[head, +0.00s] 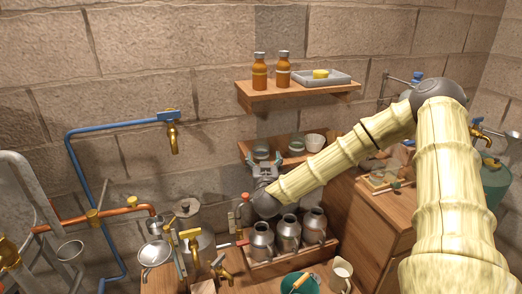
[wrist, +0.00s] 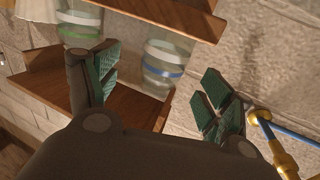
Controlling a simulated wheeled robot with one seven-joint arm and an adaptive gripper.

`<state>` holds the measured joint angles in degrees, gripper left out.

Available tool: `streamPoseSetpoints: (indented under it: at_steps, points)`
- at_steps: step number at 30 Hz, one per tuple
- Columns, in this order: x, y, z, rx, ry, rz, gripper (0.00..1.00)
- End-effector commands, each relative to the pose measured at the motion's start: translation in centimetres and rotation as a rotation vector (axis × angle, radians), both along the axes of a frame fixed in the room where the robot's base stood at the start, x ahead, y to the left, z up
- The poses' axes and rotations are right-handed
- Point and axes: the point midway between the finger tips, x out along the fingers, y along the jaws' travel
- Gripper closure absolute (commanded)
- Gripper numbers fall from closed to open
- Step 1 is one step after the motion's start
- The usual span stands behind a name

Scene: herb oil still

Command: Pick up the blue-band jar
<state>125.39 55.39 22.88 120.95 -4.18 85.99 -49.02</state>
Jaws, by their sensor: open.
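I cannot tell whether anything touches. Nothing is held.
A green-band jar (wrist: 80,25) stands left of the blue-band jar in the wrist view, by the left finger. A white cup (head: 315,141) is further along. The upper shelf (head: 300,93) hangs above. A brass tap (wrist: 282,155) is at right. Metal cans (head: 288,232) stand below.

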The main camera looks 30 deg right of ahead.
Motion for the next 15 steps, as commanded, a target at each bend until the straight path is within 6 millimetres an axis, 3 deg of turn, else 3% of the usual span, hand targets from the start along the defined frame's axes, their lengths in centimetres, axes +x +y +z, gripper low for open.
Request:
streamPoseSetpoints:
  at_steps: [15]
  points:
    - [3.4,-1.6,0.0,0.0,0.001,0.0,0.19]
